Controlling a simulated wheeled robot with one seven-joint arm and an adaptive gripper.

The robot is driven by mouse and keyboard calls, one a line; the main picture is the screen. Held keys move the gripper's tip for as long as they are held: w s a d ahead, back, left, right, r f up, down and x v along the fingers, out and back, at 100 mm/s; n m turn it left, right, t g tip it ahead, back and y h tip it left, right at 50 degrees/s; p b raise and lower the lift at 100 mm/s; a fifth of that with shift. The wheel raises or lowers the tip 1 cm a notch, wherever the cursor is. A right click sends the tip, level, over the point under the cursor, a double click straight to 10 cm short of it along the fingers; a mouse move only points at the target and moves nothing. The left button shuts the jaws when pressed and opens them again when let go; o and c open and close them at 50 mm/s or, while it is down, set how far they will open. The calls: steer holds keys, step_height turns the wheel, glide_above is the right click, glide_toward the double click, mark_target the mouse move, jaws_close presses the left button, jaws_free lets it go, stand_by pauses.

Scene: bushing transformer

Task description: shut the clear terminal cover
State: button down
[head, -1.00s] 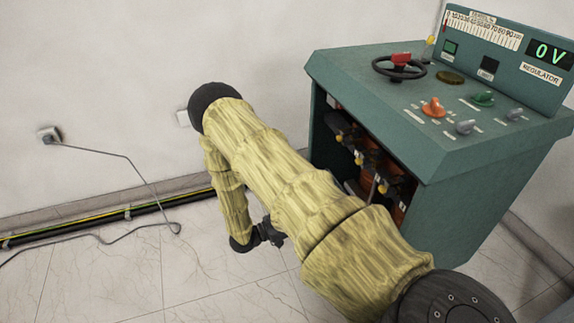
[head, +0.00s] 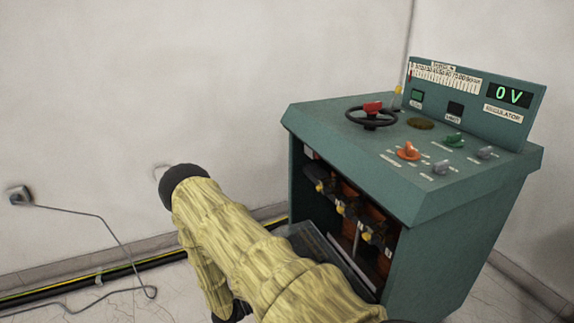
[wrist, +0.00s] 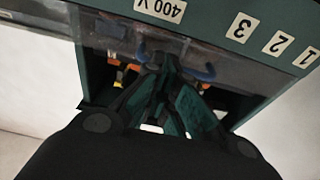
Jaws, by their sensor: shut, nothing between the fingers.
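The clear terminal cover (head: 318,243) shows in the head view as a dark see-through panel. It leans outward at the bottom of the cabinet's open front, partly hidden behind my arm. A greyish see-through strip (wrist: 225,55) runs across the wrist view by the fingertips and seems to be part of the cover. I cannot tell if the fingers touch it.
The green regulator cabinet (head: 440,245) stands at right, with a black handwheel (head: 371,118) and knobs on top. Terminals with yellow caps (head: 341,208) sit inside its opening. A black cable run (head: 100,278) and a grey cord (head: 110,225) lie by the wall at left.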

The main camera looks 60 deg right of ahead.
steer(key=shift+a+f, duration=0.1)
steer(key=shift+f, duration=0.05)
steer(key=w+a+f+b, duration=0.3)
steer(key=a+f+b, duration=0.2)
steer(key=f, duration=0.2)
steer(key=shift+f+b, duration=0.35)
steer(key=shift+w, duration=0.1)
